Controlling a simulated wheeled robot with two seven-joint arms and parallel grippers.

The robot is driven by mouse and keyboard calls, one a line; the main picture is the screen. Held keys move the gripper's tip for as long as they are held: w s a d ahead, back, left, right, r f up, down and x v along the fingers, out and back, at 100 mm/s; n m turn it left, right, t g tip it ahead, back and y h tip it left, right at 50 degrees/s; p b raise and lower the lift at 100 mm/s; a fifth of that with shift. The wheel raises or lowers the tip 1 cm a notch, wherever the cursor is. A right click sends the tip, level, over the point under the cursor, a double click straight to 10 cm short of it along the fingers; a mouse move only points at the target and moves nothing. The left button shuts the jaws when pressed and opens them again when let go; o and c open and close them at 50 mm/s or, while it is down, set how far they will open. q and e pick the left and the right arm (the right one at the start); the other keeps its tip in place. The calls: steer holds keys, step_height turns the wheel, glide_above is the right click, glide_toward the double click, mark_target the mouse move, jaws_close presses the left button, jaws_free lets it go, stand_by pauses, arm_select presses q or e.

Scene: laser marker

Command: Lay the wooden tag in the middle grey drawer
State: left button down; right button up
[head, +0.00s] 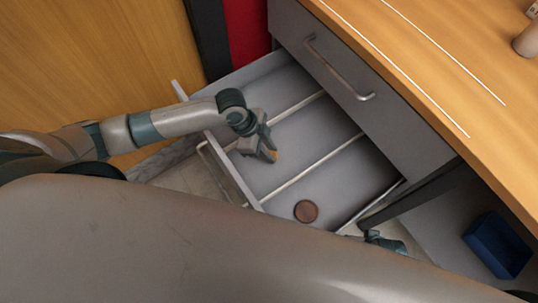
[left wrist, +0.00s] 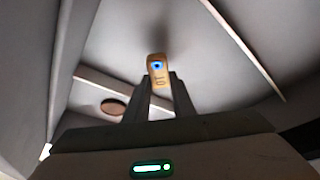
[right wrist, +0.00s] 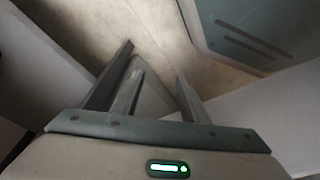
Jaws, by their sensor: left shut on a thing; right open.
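The wooden tag (left wrist: 158,72) is a small tan piece with a blue eye-like mark, seen in the left wrist view between my left fingertips. My left gripper (head: 272,153) is shut on it, inside the open grey drawer (head: 312,153). White dividers split this drawer into compartments, and the gripper is over the middle one. Only a bit of the tag shows in the head view. I cannot tell whether the tag touches the drawer floor. My right gripper (right wrist: 155,85) is open and empty, low beside the drawer.
A round brown disc (head: 306,211) lies in the drawer's near compartment. A closed grey drawer (head: 345,75) with a bar handle is above, under the wooden worktop (head: 440,60). A blue bin (head: 497,246) stands at the lower right.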

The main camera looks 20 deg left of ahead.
arm_select(q)
steer(key=shift+f, duration=0.1)
steer(key=shift+f, duration=0.35)
step_height(320, 180, down, 2)
steer(key=shift+f, duration=0.65)
arm_select(e)
steer(key=shift+s+r, duration=0.4)
steer(key=shift+r, duration=0.15)
